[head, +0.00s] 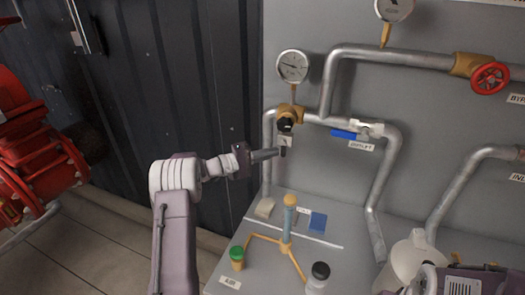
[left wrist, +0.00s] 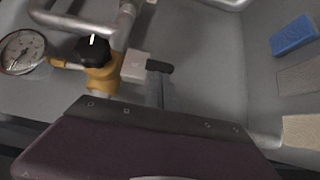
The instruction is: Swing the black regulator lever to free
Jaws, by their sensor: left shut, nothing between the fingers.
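My left gripper (head: 274,154) is shut and empty. My right gripper does not show clearly.
A pressure gauge (head: 293,66) stands above the regulator. A blue-handled outlet valve (head: 345,134) is to its right. Below, the bench (head: 260,275) carries a tube on a yellow tripod (head: 288,225), a green-capped bottle (head: 237,258), a black-capped jar (head: 318,278) and a white jug (head: 408,262).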

